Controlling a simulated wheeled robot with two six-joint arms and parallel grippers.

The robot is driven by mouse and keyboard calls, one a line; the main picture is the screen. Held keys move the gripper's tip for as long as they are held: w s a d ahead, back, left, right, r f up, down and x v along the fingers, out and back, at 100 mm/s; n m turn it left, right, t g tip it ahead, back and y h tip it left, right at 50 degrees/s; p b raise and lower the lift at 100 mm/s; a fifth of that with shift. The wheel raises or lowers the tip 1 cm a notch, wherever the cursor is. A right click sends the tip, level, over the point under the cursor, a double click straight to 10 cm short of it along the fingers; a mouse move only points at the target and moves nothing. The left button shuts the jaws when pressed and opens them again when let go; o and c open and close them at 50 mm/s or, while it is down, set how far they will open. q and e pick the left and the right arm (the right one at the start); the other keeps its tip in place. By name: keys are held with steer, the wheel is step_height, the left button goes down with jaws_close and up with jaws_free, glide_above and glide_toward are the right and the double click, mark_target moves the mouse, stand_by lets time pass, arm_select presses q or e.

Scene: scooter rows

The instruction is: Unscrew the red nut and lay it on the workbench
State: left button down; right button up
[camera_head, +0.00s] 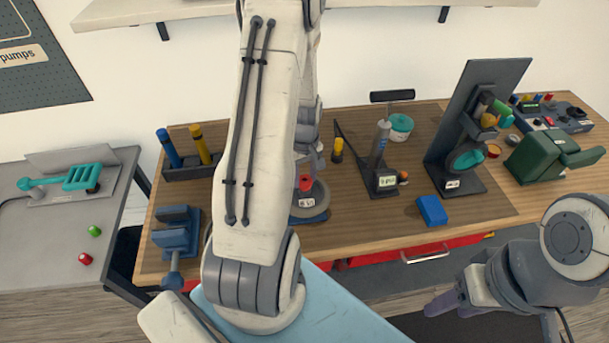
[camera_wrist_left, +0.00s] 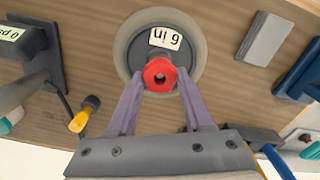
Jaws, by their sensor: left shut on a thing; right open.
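The red nut (camera_wrist_left: 160,75) sits at the middle of a round grey stand (camera_wrist_left: 134,48) with a white label in the left wrist view. It also shows as a small red spot (camera_head: 305,183) beside my left arm in the head view. The fingers of my left gripper (camera_wrist_left: 161,78) are on both sides of the nut and shut on it. In the head view my left arm hides part of the stand. My right gripper (camera_head: 453,303) is open and empty in front of the workbench (camera_head: 340,222), at the lower right.
A blue vise (camera_head: 175,232) and a marker holder (camera_head: 190,171) stand left of my arm. A device with a display (camera_head: 385,181), a blue block (camera_head: 432,210) and a tall dark stand (camera_head: 470,120) are to the right. Bare wood lies in front of the display device.

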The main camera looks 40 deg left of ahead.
mark_target(305, 182)
arm_select(q)
steer(key=n, duration=0.6)
steer(key=shift+d, duration=0.15)
steer(key=c, duration=0.6)
jaws_free()
steer(key=o, duration=0.4)
steer(key=shift+w+d, duration=0.1)
step_height(305, 182, up, 10)
steer(key=shift+r+b, duration=0.2)
steer(key=shift+b, duration=0.75)
